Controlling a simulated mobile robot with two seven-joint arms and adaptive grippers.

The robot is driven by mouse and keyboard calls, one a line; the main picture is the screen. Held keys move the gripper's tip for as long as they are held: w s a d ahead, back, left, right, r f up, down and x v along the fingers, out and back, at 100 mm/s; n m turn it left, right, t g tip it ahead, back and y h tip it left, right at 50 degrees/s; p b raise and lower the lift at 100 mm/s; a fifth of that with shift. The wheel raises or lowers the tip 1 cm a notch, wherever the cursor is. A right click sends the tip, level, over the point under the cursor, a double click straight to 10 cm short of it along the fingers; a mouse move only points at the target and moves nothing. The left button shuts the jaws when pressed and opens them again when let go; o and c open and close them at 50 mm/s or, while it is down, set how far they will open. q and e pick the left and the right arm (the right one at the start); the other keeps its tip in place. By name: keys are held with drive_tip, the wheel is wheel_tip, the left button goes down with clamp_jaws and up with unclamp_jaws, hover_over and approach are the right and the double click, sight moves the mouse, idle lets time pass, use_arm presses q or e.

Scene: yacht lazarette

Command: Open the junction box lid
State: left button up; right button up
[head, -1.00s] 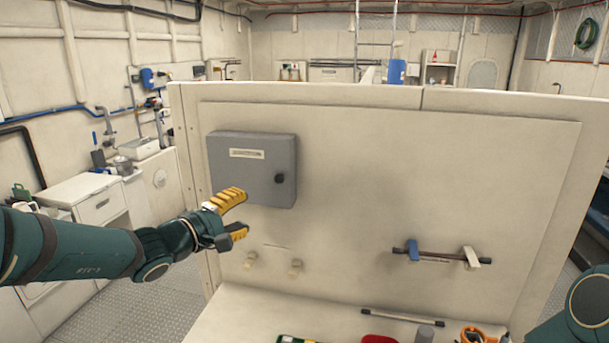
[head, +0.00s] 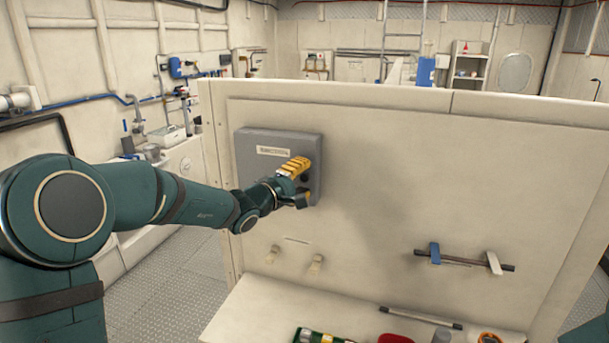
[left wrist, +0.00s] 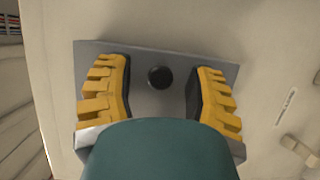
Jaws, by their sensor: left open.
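The grey junction box (head: 262,165) is fixed to the upper left of the cream panel, with its lid shut and a pale label on it. Its round black knob (left wrist: 160,77) shows in the left wrist view, between the two yellow fingers. My left gripper (head: 303,182) is in front of the lid's right side, over the knob. In the left wrist view my left gripper (left wrist: 162,88) is open, with a finger on each side of the knob and a gap to both. I cannot tell whether the fingertips touch the lid. My right gripper is not in view.
A bar (head: 464,261) on blue and white holders sits at the panel's right. Two pegs (head: 294,260) are below the box. The ledge (head: 262,308) below holds a black rod (head: 420,318) and several small items. The panel's middle is clear.

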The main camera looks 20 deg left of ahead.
use_arm(q)
drive_tip(key=shift+w+d, duration=0.15)
drive_tip(key=shift+w, duration=0.15)
drive_tip(key=shift+c, duration=0.4)
clamp_jaws()
drive_tip(key=shift+s, duration=0.2)
